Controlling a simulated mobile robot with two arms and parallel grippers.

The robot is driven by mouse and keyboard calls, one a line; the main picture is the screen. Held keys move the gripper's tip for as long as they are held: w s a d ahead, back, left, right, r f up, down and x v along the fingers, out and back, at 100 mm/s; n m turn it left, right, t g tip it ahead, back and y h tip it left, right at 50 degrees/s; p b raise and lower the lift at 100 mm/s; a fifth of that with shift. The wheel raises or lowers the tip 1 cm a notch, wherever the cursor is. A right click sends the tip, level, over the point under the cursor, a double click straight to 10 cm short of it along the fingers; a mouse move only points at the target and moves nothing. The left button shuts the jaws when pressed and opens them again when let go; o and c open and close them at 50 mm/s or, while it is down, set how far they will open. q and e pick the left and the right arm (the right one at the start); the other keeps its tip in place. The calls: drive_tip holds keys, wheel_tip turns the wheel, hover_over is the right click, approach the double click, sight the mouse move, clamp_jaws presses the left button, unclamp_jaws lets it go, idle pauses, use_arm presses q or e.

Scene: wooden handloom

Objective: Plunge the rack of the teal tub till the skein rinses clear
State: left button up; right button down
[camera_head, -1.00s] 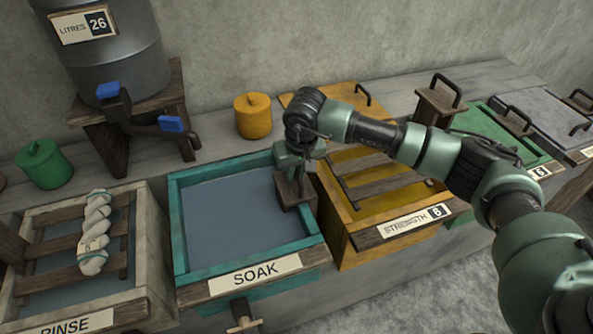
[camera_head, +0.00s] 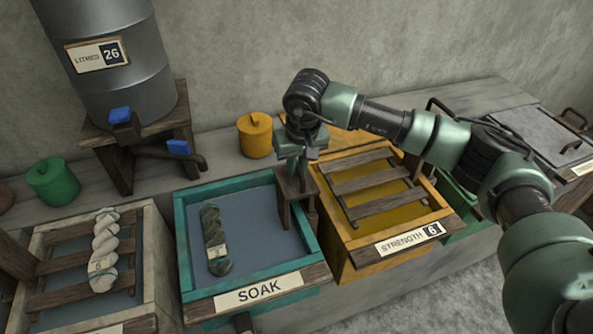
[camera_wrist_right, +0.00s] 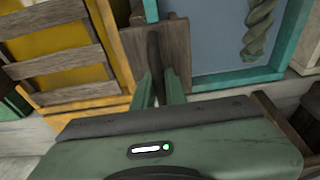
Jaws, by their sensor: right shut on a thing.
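The teal tub (camera_head: 181,240), labelled SOAK, holds flat grey-blue water (camera_head: 255,225). A dark grey-green twisted skein (camera_head: 212,235) with a pale tag shows at the water's surface on the tub's left side; part of it shows in the right wrist view (camera_wrist_right: 260,30). The rack's brown wooden handle block (camera_head: 295,190) stands at the tub's right wall. My right gripper (camera_head: 297,158) is shut on the dark handle bar above that block, also seen in the right wrist view (camera_wrist_right: 156,75). Any slats under the skein are hidden by the water. My left gripper is out of view.
A yellow vat (camera_head: 345,262) labelled STRENGTH, with a slatted rack, stands close on the right. A pale RINSE tub (camera_head: 160,265) with a white skein (camera_head: 104,250) stands on the left. A grey barrel (camera_head: 130,75) marked LITRES 26, with blue taps, stands behind.

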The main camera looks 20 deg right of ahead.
drive_tip(key=shift+w+d+r+p, duration=0.1)
drive_tip(key=shift+r+p, duration=0.9)
drive_tip(key=shift+r, duration=1.6)
drive_tip(key=shift+c, duration=1)
unclamp_jaws()
drive_tip(key=shift+f, duration=0.15)
drive_tip(key=w+p+v, duration=0.1)
drive_tip(key=p+v, duration=0.2)
drive_tip(key=v, duration=0.3)
drive_tip(key=shift+w+r, duration=0.2)
drive_tip(key=shift+r, duration=0.4)
drive_tip(key=shift+f, duration=0.1)
